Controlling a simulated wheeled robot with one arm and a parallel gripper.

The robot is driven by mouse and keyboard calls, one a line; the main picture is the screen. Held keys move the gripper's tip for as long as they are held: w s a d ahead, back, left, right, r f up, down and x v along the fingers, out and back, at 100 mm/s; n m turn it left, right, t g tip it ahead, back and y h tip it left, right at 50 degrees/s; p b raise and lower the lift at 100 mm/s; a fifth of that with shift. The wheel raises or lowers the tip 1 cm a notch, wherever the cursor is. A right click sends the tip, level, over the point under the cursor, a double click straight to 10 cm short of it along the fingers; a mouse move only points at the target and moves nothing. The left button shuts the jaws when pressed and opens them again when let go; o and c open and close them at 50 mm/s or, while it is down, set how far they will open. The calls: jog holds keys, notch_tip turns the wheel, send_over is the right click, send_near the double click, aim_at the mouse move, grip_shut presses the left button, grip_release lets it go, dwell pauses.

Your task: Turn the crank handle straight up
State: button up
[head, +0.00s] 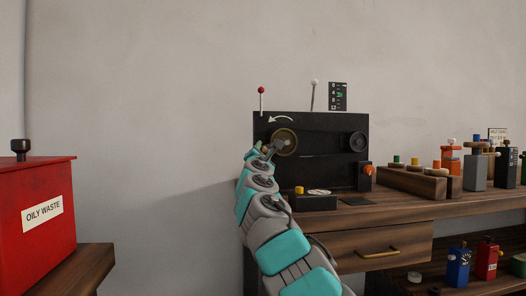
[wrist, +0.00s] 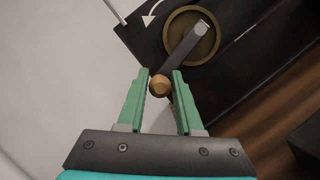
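A black machine panel (head: 318,125) stands on the bench in the head view. On its left is a round brass disc (head: 287,133) with a dark crank arm (wrist: 181,52) from its hub. In the head view the crank points down and left. A wooden knob (wrist: 160,86) is at the crank's outer end. My gripper (wrist: 161,76) has green fingers that are apart, with the knob between their tips. I cannot tell whether either finger touches it. In the head view my gripper (head: 262,149) is at the panel's left edge, largely hiding the knob.
A white curved arrow (head: 281,119) is above the disc. A red-tipped lever (head: 261,100) and a white-tipped lever (head: 313,96) rise from the machine. A black dial (head: 357,142) is at right. A red waste bin (head: 35,190) stands left; the bench's right side is crowded.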

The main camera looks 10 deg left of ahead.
grip_shut()
dwell(1.0)
